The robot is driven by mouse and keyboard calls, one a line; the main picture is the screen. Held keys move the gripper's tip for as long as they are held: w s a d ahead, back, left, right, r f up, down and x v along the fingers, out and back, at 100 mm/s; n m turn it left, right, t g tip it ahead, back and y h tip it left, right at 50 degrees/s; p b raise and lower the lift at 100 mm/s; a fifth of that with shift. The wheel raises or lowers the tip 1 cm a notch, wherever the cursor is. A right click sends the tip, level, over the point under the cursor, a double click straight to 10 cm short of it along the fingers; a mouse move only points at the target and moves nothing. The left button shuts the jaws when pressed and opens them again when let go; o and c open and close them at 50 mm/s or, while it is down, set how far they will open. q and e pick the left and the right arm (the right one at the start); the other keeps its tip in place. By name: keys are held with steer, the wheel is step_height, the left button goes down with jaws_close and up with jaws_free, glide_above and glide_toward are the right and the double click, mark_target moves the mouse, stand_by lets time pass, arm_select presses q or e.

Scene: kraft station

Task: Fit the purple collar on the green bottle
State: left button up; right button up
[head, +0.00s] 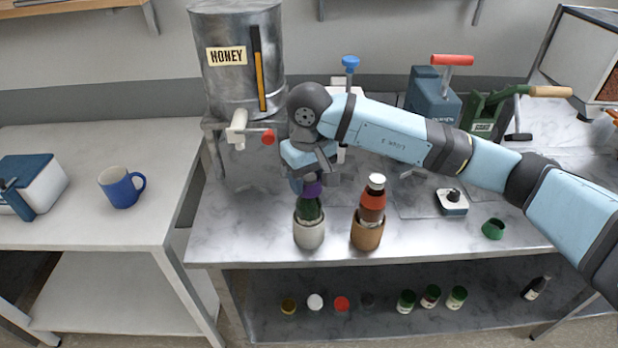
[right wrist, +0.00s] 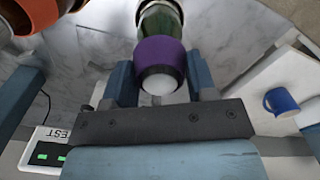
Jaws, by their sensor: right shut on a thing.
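The green bottle (head: 310,210) stands upright in a pale grey holder (head: 309,233) on the metal bench. The purple collar (head: 312,188) is at its top; in the right wrist view the collar (right wrist: 160,52) surrounds the neck area, with the green glass (right wrist: 160,20) beyond it and a white round top (right wrist: 160,85) showing at the near end. My right gripper (head: 308,180) points down over the bottle, shut on the collar, a finger on each side. How far the collar is seated I cannot tell. My left gripper is not in view.
A brown bottle with a red collar (head: 372,200) stands close on the right in a brown holder (head: 367,232). The honey tank (head: 235,80) with its tap is behind left. A green ring-like part (head: 493,229) lies at the right. The bench front left is clear.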

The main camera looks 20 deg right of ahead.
steer(key=shift+f, duration=0.1)
stand_by(0.3)
steer(key=o, duration=1.3)
steer(key=shift+r, duration=1.45)
steer(key=shift+r, duration=0.15)
steer(key=shift+r+p, duration=0.3)
steer(key=shift+r, duration=2.6)
